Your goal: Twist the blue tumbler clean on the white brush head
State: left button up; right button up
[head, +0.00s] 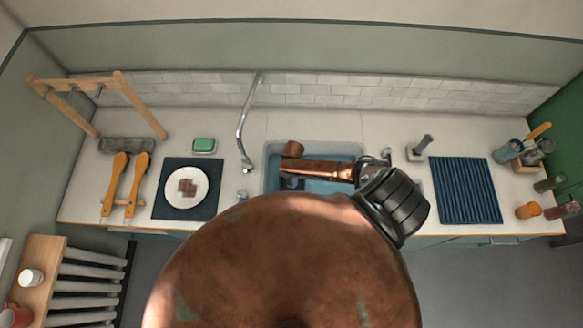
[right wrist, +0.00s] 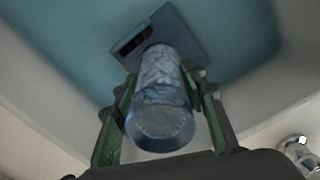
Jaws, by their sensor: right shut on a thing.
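The blue tumbler (right wrist: 160,115) is translucent and shows in the right wrist view, its closed base towards the camera. My right gripper (right wrist: 160,82) is shut on it, with one green finger on each side. The tumbler's far end is at a blue-grey square plate (right wrist: 178,26) with a dark slot, in the blue sink; I cannot tell whether they touch. The white brush head is not visible, and whether it is inside the tumbler cannot be told. In the head view my right arm reaches over the sink and hides the tumbler. My left gripper is not in view.
The sink (head: 357,152) lies mid-counter beside a tall faucet (head: 244,130). A plate (head: 186,187) on a dark mat and a green sponge (head: 204,145) are left. A ribbed blue mat (head: 466,190) is right, with several cups beyond. My copper body hides the front centre.

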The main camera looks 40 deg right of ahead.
jog(key=shift+r, duration=8.1)
